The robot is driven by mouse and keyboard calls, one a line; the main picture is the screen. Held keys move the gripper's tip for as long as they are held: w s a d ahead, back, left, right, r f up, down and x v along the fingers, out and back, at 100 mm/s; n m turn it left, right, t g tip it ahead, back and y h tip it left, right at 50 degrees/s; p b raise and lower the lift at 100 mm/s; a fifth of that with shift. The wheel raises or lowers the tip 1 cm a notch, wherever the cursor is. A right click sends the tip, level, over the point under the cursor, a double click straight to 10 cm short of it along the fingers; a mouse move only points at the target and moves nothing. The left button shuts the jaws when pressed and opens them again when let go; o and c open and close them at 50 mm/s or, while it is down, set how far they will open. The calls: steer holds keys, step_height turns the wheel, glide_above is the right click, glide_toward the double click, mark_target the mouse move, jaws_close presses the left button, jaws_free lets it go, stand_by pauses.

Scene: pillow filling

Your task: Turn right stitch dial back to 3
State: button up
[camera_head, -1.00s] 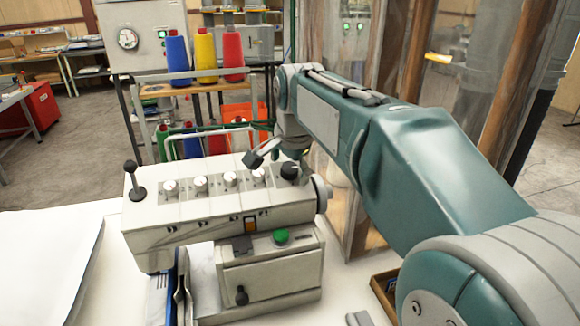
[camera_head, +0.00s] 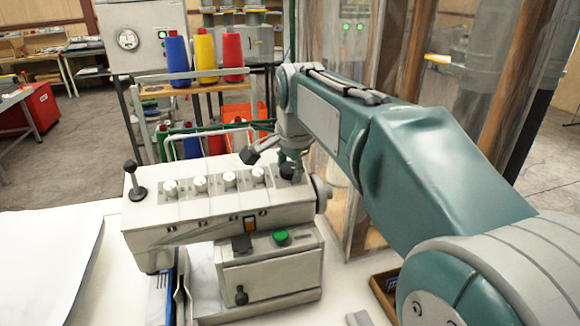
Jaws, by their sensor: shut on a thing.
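The sewing machine (camera_head: 190,228) stands on the white table with a row of white knobs along its sloping top. A black dial (camera_head: 287,173) sits at the right end of that row. I take it for the right stitch dial. My gripper (camera_head: 290,166) reaches down from above and is shut on this dial. The fingers are small and partly cover the dial. Its markings and the number it points to cannot be read.
A black-knobbed lever (camera_head: 131,167) rises at the machine's left end. A handwheel (camera_head: 321,193) is at its right end, close to my gripper. White fabric (camera_head: 45,255) lies at left. Thread cones (camera_head: 205,58) stand behind. A transparent panel with wooden posts is behind my arm.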

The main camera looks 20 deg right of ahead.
mark_target(289, 167)
steer(key=m, duration=0.5)
steer(key=shift+f+m, duration=0.25)
steer(key=shift+m, duration=0.05)
steer(key=m, duration=0.5)
steer(key=o, duration=1)
steer(key=shift+a, duration=0.1)
steer(key=shift+w+a, duration=0.1)
steer(key=shift+d+r, duration=0.15)
steer(key=shift+d, duration=0.05)
steer(key=shift+r, duration=0.15)
steer(key=shift+v, duration=2.15)
